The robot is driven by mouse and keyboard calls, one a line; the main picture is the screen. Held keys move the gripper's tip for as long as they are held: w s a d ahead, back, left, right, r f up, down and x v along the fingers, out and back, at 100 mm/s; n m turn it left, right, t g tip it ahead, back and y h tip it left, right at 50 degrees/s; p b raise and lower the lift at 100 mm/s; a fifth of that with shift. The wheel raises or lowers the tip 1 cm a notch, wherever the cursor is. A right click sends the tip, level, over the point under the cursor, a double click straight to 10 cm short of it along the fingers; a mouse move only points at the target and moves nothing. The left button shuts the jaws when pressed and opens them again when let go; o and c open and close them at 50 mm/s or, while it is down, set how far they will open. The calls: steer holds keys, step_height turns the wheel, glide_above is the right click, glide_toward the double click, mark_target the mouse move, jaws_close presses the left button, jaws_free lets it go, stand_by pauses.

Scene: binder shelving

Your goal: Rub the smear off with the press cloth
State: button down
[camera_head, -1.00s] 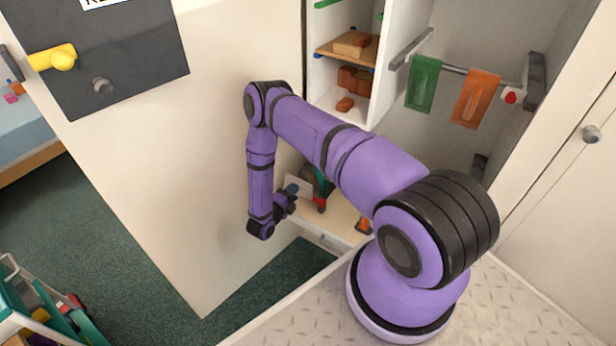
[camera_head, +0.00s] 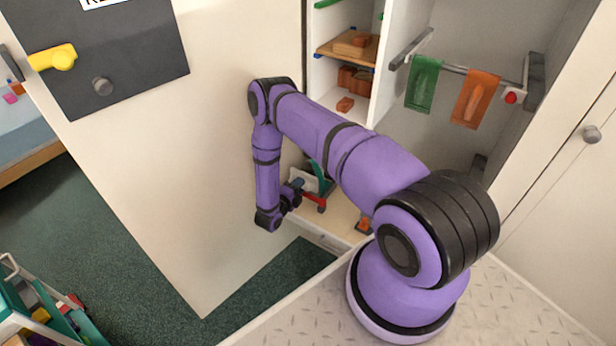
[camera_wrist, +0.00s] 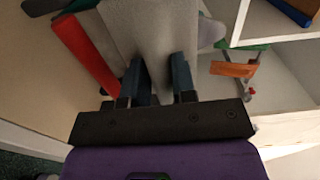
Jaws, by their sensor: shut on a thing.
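My gripper (camera_wrist: 158,80) is shut on a light grey, flat piece (camera_wrist: 150,30), which looks like the press cloth. The piece runs up and away from the fingers in the wrist view. In the head view my gripper (camera_head: 294,189) is low in the open cabinet, beside a red and green piece of equipment (camera_head: 319,187) on the cabinet's lower shelf. A red bar (camera_wrist: 85,52) of it lies just left of the held piece in the wrist view. I cannot make out the smear; my arm and the held piece hide part of the shelf.
A green cloth (camera_head: 423,84) and an orange cloth (camera_head: 475,98) hang from a rail at the right. Shelves with brown blocks (camera_head: 356,80) stand above. A small orange thing (camera_head: 364,225) sits on the lower shelf (camera_head: 341,216). A cream panel rises left of my arm.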

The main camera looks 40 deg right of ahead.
steer(key=shift+x, duration=1.65)
stand_by(2.4)
steer(key=shift+w+a, duration=0.25)
steer(key=shift+w, duration=0.45)
steer(key=shift+s, duration=0.1)
steer(key=shift+s+d, duration=0.25)
steer(key=shift+s, duration=0.4)
steer(key=shift+s+d, duration=0.25)
steer(key=shift+s, duration=0.4)
steer(key=shift+w, duration=0.1)
